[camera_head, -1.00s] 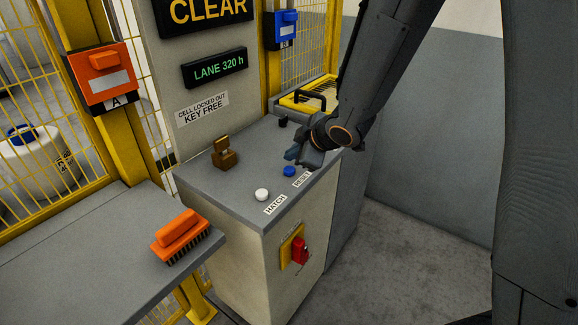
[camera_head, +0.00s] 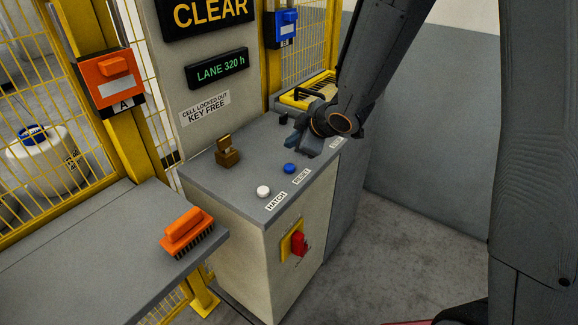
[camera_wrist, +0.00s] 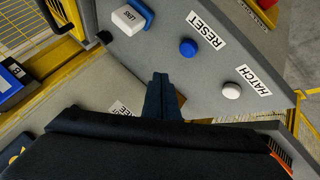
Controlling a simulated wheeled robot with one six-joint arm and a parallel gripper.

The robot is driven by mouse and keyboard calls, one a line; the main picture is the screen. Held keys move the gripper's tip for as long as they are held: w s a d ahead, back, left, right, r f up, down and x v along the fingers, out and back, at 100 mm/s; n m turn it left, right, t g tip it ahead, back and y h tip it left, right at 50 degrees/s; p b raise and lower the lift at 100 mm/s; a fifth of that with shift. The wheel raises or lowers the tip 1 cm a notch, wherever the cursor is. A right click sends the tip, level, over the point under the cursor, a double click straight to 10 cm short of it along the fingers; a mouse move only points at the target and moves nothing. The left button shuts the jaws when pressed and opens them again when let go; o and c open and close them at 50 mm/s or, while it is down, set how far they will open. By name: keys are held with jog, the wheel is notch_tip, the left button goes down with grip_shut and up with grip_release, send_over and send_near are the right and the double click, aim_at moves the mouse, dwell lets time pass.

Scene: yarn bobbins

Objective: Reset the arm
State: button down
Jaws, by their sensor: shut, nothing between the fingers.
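My gripper (camera_head: 302,147) is shut and empty above the top of the grey control cabinet (camera_head: 222,180), beyond the blue RESET button. In the wrist view its fingers (camera_wrist: 161,78) are together, with nothing between them. The blue button (camera_head: 289,168) sits beside its RESET label and also shows in the wrist view (camera_wrist: 188,47). The white HATCH button (camera_head: 263,191) is nearer the front corner and also shows in the wrist view (camera_wrist: 231,90). My gripper is apart from both buttons.
A brass-coloured padlock-like block (camera_head: 227,153) stands on the cabinet. A red rotary switch (camera_head: 299,244) is on its front. An orange brush (camera_head: 186,232) lies on the left shelf. Yellow mesh fencing (camera_head: 40,70) stands behind. The floor (camera_head: 385,250) at right is clear.

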jog(key=s+d+f+m+g+h+b, duration=0.1)
jog(key=s+d+m+h, duration=0.3)
jog(key=d, duration=0.3)
jog(key=s+d+f+m+g+h+b, duration=0.1)
jog(key=s+d+m, duration=0.4)
jog(key=d, duration=0.2)
jog(key=s+d+f+m+g+b, duration=0.1)
jog(key=s+m+g, duration=0.3)
jog(key=s, duration=0.8)
jog(key=d+f+m, duration=0.1)
jog(key=m, duration=0.1)
jog(key=shift+s+m+b, duration=0.2)
jog(key=shift+m+b, duration=0.1)
jog(key=shift+m, duration=0.1)
jog(key=shift+d, duration=0.1)
